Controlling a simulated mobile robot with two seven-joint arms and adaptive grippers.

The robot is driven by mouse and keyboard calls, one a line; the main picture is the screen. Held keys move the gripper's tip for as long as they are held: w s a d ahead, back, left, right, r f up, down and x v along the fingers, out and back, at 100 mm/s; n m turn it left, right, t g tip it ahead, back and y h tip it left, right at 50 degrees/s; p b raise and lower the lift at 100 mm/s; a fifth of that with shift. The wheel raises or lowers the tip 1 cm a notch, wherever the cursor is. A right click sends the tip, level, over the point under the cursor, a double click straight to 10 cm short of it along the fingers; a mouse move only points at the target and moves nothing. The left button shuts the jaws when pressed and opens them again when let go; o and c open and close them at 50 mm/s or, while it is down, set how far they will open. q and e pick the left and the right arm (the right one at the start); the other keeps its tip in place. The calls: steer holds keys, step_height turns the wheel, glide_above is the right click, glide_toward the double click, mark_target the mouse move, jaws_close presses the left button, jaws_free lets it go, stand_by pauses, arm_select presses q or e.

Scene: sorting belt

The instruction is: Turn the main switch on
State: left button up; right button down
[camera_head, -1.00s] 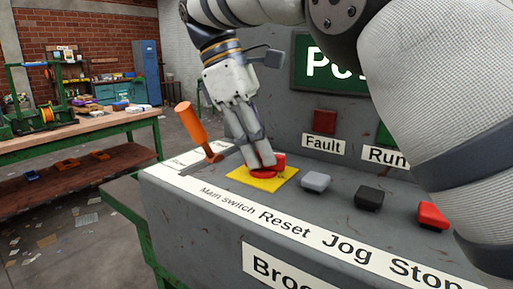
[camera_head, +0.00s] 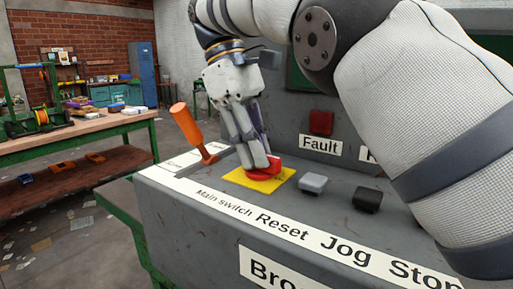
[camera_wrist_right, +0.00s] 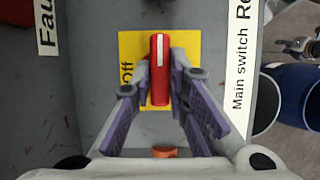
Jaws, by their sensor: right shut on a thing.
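The main switch is a red rotary handle (camera_head: 263,173) on a yellow plate (camera_head: 246,180) on the grey console. In the right wrist view the red handle (camera_wrist_right: 159,70) points straight up the picture, and "Off" is printed on the yellow plate (camera_wrist_right: 128,43) left of it. My right gripper (camera_head: 259,164) reaches down onto the handle. In the wrist view its two fingers (camera_wrist_right: 160,73) are shut on the handle, one on each side. The fingers hide part of the handle in the head view. My left gripper is not in view.
An orange lever (camera_head: 187,123) stands up left of the switch. A grey button (camera_head: 313,182) and a black button (camera_head: 367,199) sit to its right. A red lamp (camera_head: 321,122) over "Fault" is on the panel behind. My right arm covers the console's right side.

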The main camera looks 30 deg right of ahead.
steer(key=shift+f, duration=0.25)
steer(key=c, duration=1.6)
jaws_free()
steer(key=shift+o, duration=0.2)
steer(key=shift+r, duration=0.2)
